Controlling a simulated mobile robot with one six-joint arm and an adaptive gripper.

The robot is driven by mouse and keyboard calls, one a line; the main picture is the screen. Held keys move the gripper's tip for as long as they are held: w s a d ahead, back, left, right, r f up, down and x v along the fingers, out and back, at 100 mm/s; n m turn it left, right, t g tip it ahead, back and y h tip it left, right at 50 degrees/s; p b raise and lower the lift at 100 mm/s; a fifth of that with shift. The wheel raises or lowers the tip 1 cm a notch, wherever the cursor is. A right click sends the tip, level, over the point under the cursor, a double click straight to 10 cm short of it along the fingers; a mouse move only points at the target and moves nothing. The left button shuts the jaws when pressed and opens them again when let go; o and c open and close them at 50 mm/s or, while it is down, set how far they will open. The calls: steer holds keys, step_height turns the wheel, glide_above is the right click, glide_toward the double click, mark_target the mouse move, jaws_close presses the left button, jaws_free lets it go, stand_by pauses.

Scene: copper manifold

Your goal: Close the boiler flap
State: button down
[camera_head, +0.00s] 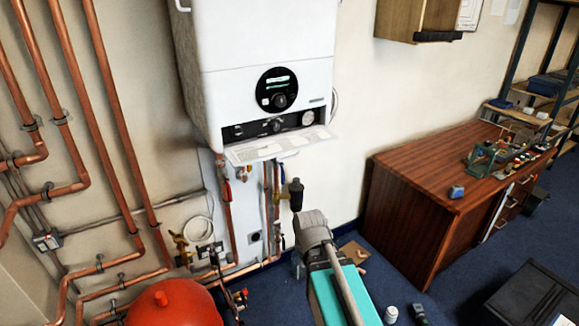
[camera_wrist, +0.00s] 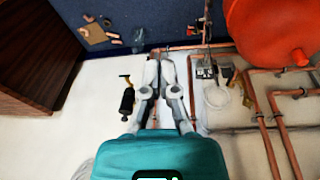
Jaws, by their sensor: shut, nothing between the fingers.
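The white boiler (camera_head: 265,60) hangs on the wall in the head view. Its flap (camera_head: 280,145) is open, folded down and sticking out below the control panel (camera_head: 270,126). In the wrist view my gripper (camera_wrist: 161,54) points down past the pipes toward the floor, with its two grey fingers together and nothing between them. In the head view my grey and teal arm end is at the lower middle, below and right of the flap, and the fingers cannot be made out. The flap is not seen in the wrist view.
Copper pipes (camera_head: 118,130) run along the wall at left and under the boiler. A black-handled fitting (camera_head: 296,194) hangs below the flap, near my arm. A red tank (camera_head: 172,305) stands at lower left. A wooden desk (camera_head: 430,215) is at right.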

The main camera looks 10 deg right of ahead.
mark_target(284, 150)
steer(key=w+d+n+t+h+b, duration=0.1)
steer(key=w+d+n+t+b, duration=0.1)
steer(key=w+n+t+b, duration=0.5)
steer(key=w+d+n+t+h+b, duration=0.1)
steer(key=w+d+n+t, duration=0.3)
steer(key=w, duration=0.6)
steer(key=w+a+r+n+t+y+b, duration=0.1)
steer(key=r+n+t+y+b, duration=0.4)
steer(key=n, duration=0.8)
steer(key=w+a+r+n+t+y+b, duration=0.2)
steer(key=a+r+n+t+y+b, duration=0.2)
steer(key=n, duration=0.9)
step_height(284, 150, up, 2)
steer(key=t+y+b, duration=0.1)
steer(key=t+y, duration=0.1)
steer(key=shift+w+t+b, duration=0.3)
steer(key=shift+b, duration=0.1)
steer(key=shift+a+r, duration=0.1)
steer(key=w+a+r+p, duration=0.1)
steer(key=w+r+p, duration=0.2)
steer(key=r+p, duration=0.5)
steer(key=shift+w+r+p, duration=0.2)
steer(key=shift+w+p, duration=0.1)
steer(key=shift+w, duration=0.1)
